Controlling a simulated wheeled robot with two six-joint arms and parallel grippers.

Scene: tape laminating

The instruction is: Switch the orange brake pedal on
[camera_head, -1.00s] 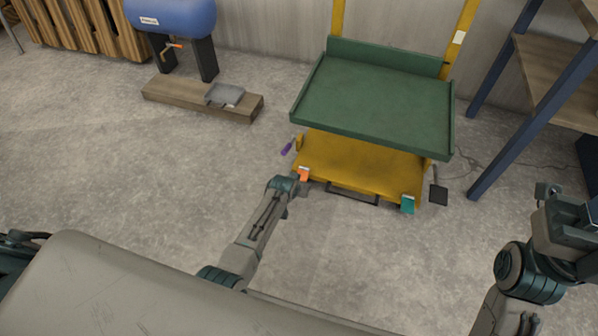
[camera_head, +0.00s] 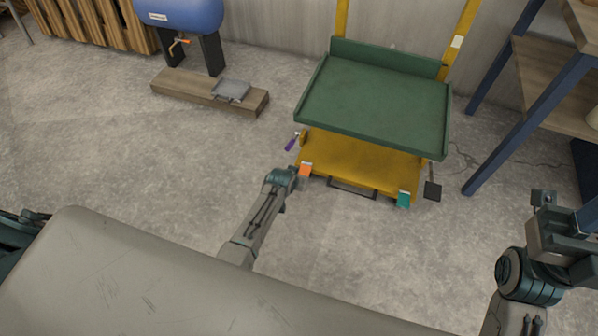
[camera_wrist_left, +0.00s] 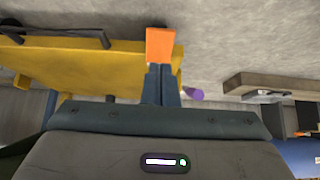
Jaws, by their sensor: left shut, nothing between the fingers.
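The orange brake pedal (camera_head: 305,170) sticks out at the near left corner of the yellow base (camera_head: 365,160) of a lift cart. My left gripper (camera_head: 295,178) is just left of and nearer than the pedal. In the left wrist view the shut fingers (camera_wrist_left: 161,84) point at the orange pedal (camera_wrist_left: 160,46), which appears directly beyond their tips; I cannot tell whether they touch it. Nothing is between the fingers. My right gripper (camera_head: 545,200) is at the right edge, far from the cart, and its finger state is unclear.
A teal pedal (camera_head: 404,199) is at the cart's near right corner, with a black pedal (camera_head: 432,190) beside it. A purple handle (camera_head: 291,143) is at the left. The green platform (camera_head: 375,105) overhangs the base. A blue-legged shelf (camera_head: 520,130) stands right. Floor before the cart is clear.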

